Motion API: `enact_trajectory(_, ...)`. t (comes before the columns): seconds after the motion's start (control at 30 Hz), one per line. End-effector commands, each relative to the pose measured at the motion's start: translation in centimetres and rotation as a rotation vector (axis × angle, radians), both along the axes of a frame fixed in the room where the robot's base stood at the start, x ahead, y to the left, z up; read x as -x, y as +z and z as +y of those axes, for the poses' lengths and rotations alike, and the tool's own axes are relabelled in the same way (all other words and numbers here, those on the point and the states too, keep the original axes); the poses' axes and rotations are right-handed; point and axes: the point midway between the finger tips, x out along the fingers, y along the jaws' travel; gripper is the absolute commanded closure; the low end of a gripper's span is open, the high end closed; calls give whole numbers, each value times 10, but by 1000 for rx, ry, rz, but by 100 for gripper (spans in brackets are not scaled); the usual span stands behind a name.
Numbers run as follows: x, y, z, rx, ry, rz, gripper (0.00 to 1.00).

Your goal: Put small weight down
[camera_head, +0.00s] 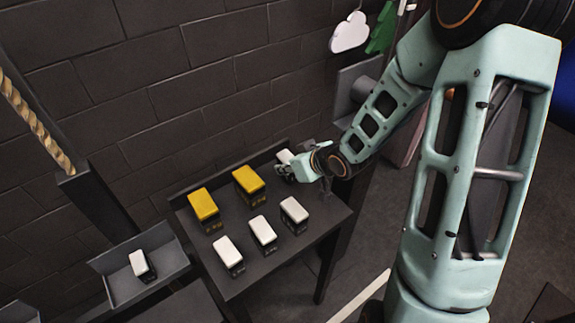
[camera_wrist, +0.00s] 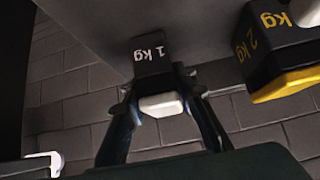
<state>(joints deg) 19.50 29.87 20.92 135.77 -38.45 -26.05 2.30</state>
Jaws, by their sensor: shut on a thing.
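My gripper (camera_head: 287,171) is at the far right corner of the dark table (camera_head: 262,281). It is shut on a small black weight with a white top (camera_head: 284,155), marked "1 kg" in the wrist view (camera_wrist: 153,57). The fingers (camera_wrist: 158,97) are on either side of it. Its base is at or very near the table top; I cannot tell if it touches. Two yellow-topped weights (camera_head: 204,205) (camera_head: 249,180) stand in the back row. Three white-topped weights (camera_head: 228,251) (camera_head: 263,230) (camera_head: 294,211) stand in front.
One yellow weight, marked "2 kg" (camera_wrist: 272,58), is close beside the held weight in the wrist view. A tilted dark tray (camera_head: 172,279) at left holds another white-topped weight (camera_head: 139,263). A low rim runs along the table's back. A brick wall (camera_head: 190,80) stands behind.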

Motion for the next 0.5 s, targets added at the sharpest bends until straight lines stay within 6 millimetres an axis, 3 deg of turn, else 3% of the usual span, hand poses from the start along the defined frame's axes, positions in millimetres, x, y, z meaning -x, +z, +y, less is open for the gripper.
enact_trajectory(0.1,-2,-1,1,-2,1,-6,100)
enact_trajectory(0.13,0,-3,0,0,0,0,74)
enact_trajectory(0.27,0,-2,0,0,0,0,59)
enact_trajectory(0.5,0,-2,0,0,0,0,57)
